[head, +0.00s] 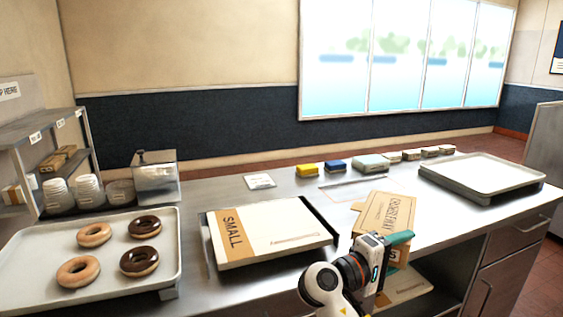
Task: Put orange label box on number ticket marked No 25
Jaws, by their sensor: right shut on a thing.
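A flat white box with an orange label strip reading SMALL (270,236) lies in a dark tray on the counter, left of my right gripper. My right gripper (391,252) is low at the right of centre, shut at the near edge of a tilted box with an orange-tan printed face (385,218). The gripper hides the box's lower part, and the print is too small to read surely. A small white card (260,181) lies flat at the back of the counter; I cannot read a number on it. My left gripper is out of view.
A tray (20,268) of donuts stands at the left, near a steel container (156,178) and stacked lids. Yellow (307,170) and blue (335,165) blocks and other small boxes line the back. An empty tray (485,172) is at the right.

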